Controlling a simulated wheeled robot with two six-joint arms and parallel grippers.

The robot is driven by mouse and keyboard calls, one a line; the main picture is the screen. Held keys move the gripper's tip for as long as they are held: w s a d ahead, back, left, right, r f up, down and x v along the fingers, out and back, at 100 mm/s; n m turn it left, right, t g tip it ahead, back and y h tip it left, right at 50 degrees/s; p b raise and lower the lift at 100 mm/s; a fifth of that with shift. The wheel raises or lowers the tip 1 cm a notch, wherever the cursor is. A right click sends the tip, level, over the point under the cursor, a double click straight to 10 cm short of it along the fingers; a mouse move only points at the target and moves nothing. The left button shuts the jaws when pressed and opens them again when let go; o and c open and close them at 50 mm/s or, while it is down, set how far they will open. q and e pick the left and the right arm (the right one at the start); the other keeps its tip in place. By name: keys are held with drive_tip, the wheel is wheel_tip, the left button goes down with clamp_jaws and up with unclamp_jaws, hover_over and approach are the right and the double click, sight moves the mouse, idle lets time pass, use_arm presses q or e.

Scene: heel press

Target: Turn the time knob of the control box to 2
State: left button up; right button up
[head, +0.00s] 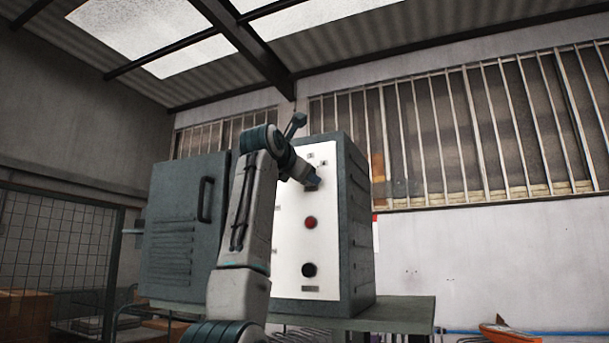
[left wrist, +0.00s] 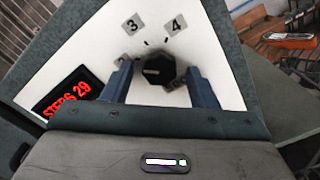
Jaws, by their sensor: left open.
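The control box (head: 361,230) is a grey cabinet with a white front panel (head: 292,237). In the left wrist view a black knob (left wrist: 158,69) sits on the panel, with tick marks and the labels 3 (left wrist: 133,23) and 4 (left wrist: 175,24) beyond it. A light mark shows on the knob, but I cannot tell which number it points to. My left gripper (left wrist: 161,80) is open, its fingers on either side of the knob with gaps visible. In the head view my left gripper (head: 312,183) is at the upper panel and hides the knob. My right gripper is not in view.
A red button (head: 310,223) and a black round control (head: 309,270) sit lower on the panel. The grey door (head: 183,230) stands open at left. The box rests on a green table (head: 405,315).

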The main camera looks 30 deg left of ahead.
use_arm(q)
drive_tip(key=s+b, duration=0.5)
drive_tip(key=s, duration=0.5)
drive_tip(key=shift+d+b, duration=0.3)
drive_tip(key=shift+b, duration=0.05)
drive_tip(key=shift+s+f, duration=0.1)
